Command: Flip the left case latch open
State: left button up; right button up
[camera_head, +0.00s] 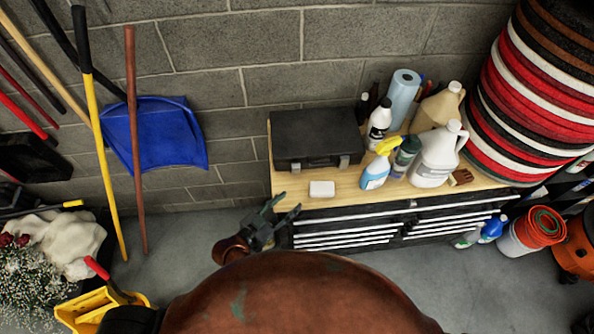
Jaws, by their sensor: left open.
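A closed black case (317,130) lies on the wooden top of a tool cabinet, with its latch side facing me. Its left latch (295,165) is a small grey clip on the front edge, and it looks shut, though it is small in the picture. The right latch (344,161) is a similar clip further along the same edge. My left gripper (287,205) is open and empty, in front of and below the left latch, near the cabinet's front left corner. It appears apart from the case. My right gripper is not in view.
A white block (321,189) sits on the wooden top (292,187) in front of the case. A spray bottle (376,172), a white jug (437,156) and other bottles crowd the right. A blue dustpan (170,135) is at the wall.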

pick_arm(q)
jog(key=w+d+r+n+t+y, duration=0.2)
jog(key=w+d+r+n+t, duration=0.2)
jog(key=w+d+r+t, duration=0.3)
jog(key=n+g+y, duration=0.2)
jog(key=n+y, duration=0.3)
jog(key=y, duration=0.5)
send_near(297, 169)
jog(key=shift+w, duration=0.4)
jog(key=shift+w+f, duration=0.1)
jog(key=shift+w, duration=0.1)
jog(key=w, duration=0.3)
jog(key=w+a, duration=0.1)
jog(key=w, duration=0.3)
jog(key=shift+a+p, duration=0.25)
jog(key=shift+p, duration=0.05)
jog(key=shift+c, duration=0.4)
